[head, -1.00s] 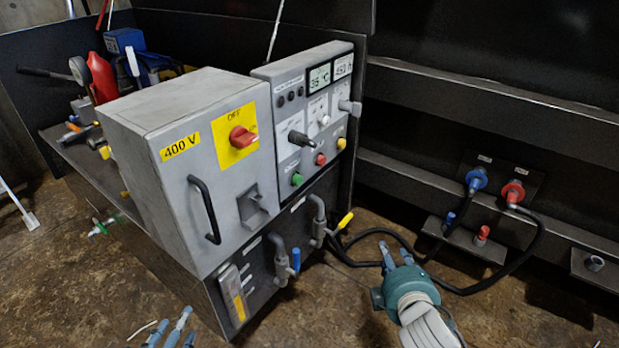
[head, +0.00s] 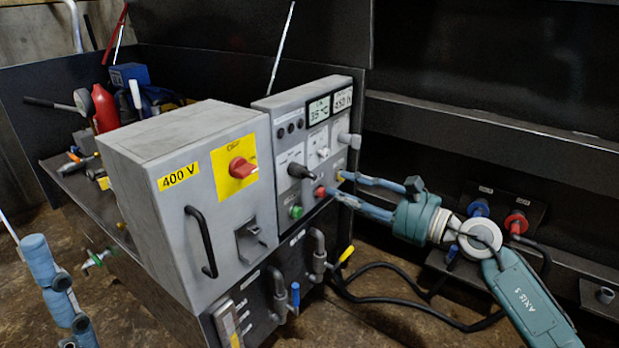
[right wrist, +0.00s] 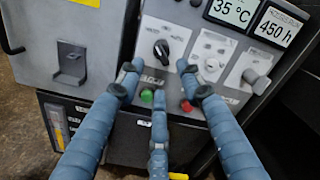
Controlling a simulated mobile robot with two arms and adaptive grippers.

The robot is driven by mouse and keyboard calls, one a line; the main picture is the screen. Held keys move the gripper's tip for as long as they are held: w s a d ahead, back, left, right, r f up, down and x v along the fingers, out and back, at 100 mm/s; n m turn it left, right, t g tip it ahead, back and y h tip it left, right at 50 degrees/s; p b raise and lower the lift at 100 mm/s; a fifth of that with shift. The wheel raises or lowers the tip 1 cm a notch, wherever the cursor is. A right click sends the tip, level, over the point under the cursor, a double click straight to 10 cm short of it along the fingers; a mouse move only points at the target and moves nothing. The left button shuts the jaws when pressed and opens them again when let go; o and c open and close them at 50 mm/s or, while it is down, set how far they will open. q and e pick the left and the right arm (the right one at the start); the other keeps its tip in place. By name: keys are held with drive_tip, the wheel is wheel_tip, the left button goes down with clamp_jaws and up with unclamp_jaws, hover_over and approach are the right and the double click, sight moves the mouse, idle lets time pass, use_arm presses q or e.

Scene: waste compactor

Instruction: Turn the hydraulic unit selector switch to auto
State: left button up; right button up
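The grey control panel (head: 272,110) carries a black selector switch (head: 300,171) at its lower left. The switch also shows in the right wrist view (right wrist: 161,48), its handle slanted on a white label that I cannot read. My right gripper (head: 332,183) is in front of the panel's lower right part, its fingers pointing at it. In the right wrist view its blue fingers (right wrist: 160,80) are spread and empty, with the tips just below and either side of the switch. I cannot tell if any tip touches the panel. My left gripper (head: 62,290) is low at the left, only partly in view.
A green button (right wrist: 146,96) and a red button (right wrist: 186,105) sit below the switch. A white knob (right wrist: 211,65) and a grey knob (right wrist: 256,80) are to its right. The 400 V cabinet (head: 165,215) with a red switch (head: 241,168) stands left of the panel.

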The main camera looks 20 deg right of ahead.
sight(313, 179)
drive_tip(key=x, duration=0.9)
drive_tip(key=shift+w+a+b, duration=0.25)
drive_tip(key=shift+a+b, duration=0.05)
drive_tip(key=shift+b, duration=0.1)
